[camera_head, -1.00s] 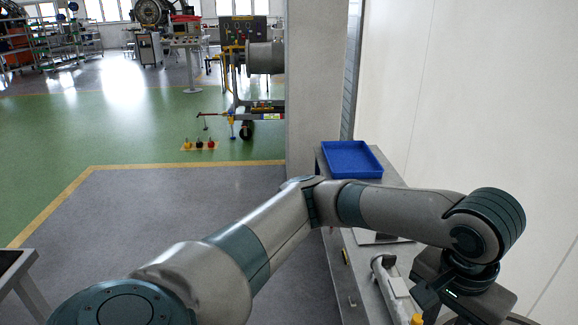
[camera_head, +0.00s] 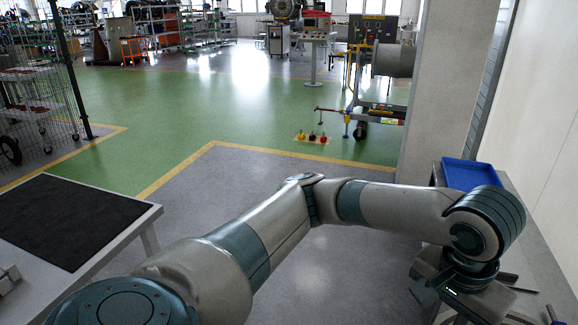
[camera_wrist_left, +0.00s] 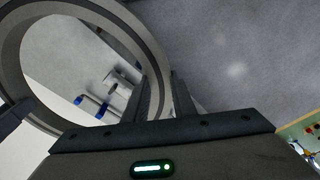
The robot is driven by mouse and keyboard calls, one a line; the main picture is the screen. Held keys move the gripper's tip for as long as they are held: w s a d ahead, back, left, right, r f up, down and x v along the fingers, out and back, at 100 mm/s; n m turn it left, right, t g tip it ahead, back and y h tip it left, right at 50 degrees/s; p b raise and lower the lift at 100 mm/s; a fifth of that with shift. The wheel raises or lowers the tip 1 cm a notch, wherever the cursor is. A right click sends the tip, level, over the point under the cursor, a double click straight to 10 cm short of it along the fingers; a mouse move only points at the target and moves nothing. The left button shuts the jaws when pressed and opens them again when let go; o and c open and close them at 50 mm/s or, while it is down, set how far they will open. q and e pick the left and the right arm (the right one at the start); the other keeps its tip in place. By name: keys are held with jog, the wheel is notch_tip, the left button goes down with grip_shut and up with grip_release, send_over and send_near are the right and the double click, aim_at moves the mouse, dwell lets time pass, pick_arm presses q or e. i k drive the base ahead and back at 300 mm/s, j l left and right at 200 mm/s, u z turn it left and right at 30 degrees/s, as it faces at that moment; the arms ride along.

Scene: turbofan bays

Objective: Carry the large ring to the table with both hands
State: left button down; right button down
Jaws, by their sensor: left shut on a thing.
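The large ring (camera_wrist_left: 153,42) is a grey metal hoop, partly cut off by the picture's edge in the left wrist view. My left gripper (camera_wrist_left: 162,88) is shut on the ring's band, one dark finger inside the hoop and one outside. In the head view my left arm crosses from the bottom left to the right, and its wrist hides what lies below. The ring does not show there. A table (camera_head: 147,214) with a black mat (camera_head: 68,219) stands at the left. My right gripper cannot be made out in either view.
A grey bench (camera_head: 535,250) with a blue tray (camera_head: 468,173) runs along the right wall beside a pillar (camera_head: 445,100). A wire cage cart (camera_head: 35,95) stands beyond the table. Grey floor (camera_head: 215,195) between table and bench is clear.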

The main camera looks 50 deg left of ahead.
aim_at(52, 211)
jog(key=u, duration=2.75)
jog(key=i+z, duration=1.6)
jog(key=i, duration=0.55)
